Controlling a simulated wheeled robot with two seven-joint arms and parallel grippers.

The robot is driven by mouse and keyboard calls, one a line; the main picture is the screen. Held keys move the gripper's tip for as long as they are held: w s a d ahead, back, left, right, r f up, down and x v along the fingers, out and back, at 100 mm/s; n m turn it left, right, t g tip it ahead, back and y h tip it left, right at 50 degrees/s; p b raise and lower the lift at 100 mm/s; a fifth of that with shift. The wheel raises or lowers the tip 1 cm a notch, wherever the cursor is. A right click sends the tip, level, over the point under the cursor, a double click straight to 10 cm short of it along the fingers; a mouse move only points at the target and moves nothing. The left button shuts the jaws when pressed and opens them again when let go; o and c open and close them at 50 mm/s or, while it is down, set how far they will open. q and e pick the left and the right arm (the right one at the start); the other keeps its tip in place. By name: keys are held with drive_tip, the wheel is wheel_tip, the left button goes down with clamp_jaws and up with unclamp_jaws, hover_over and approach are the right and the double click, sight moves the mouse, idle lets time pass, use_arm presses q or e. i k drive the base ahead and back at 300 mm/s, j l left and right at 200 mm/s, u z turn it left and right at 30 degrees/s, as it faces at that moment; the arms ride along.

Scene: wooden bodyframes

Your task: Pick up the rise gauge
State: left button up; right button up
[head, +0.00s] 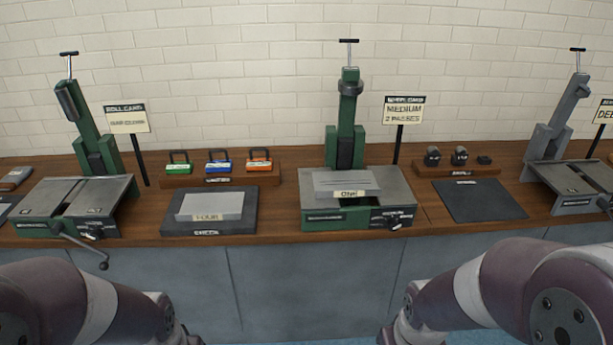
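I cannot tell for certain which thing is the rise gauge; no label that I can read names it. Three handled blocks, green (178,168), blue (218,166) and orange (259,165), stand in a row on a wooden rack (225,181) left of the middle. Several small dark pieces (459,156) sit on another wooden rack (456,170) at the right. My two arms come in at the bottom left and bottom right, below the bench edge. Neither gripper shows in the head view.
Green presses stand at the left (72,200) and middle (318,212); a grey one (569,200) stands right. Plates lie on the middle press and a dark mat (240,219). Another dark mat (485,201) is bare. Sign posts rise behind. A crank (85,246) overhangs the front edge.

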sight(186, 167)
drive_tip(key=i+j+z, duration=0.2)
drive_tip(key=z, duration=0.3)
drive_tip(key=i+j+z, duration=0.15)
drive_tip(key=j+z, duration=0.3)
drive_tip(key=i+j+z, duration=0.1)
drive_tip(key=j, duration=0.4)
drive_tip(key=i+j, duration=0.2)
drive_tip(key=j, duration=0.35)
drive_tip(key=i+j+z, duration=0.15)
drive_tip(key=j, duration=0.85)
drive_tip(key=i+j+z, duration=0.15)
drive_tip(key=j, duration=0.4)
